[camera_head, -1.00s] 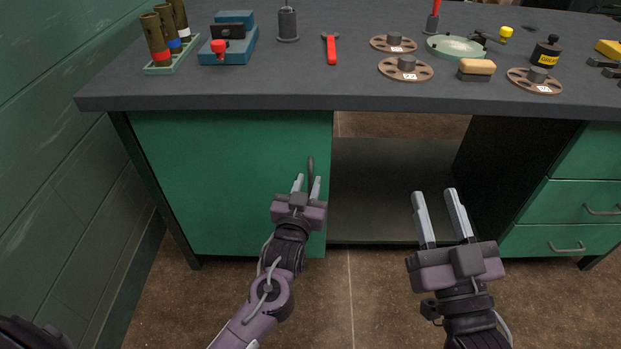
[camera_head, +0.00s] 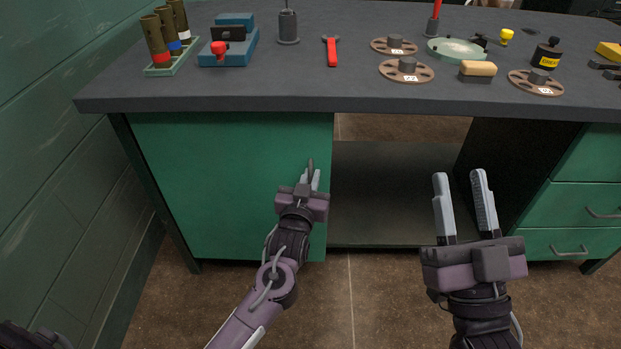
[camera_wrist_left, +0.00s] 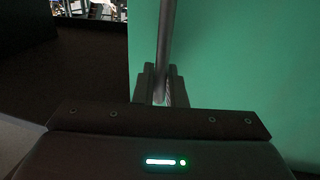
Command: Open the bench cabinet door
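The green cabinet door (camera_head: 215,185) under the left side of the bench looks closed. Its grey vertical bar handle (camera_head: 310,166) is near the door's right edge; in the left wrist view the handle (camera_wrist_left: 166,40) runs down between my fingers. My left gripper (camera_head: 309,180) is at the handle, and its fingers (camera_wrist_left: 165,85) look closed in on the bar from both sides. The fingertips partly hide the lower handle. My right gripper (camera_head: 461,190) is open and empty, in front of the open bay right of the cabinet.
The dark bench top (camera_head: 350,95) overhangs the door and holds several tools and parts. An open shelf (camera_head: 385,195) lies right of the cabinet, then green drawers (camera_head: 570,205). A green wall (camera_head: 50,150) stands to the left. The floor in front of the door is clear.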

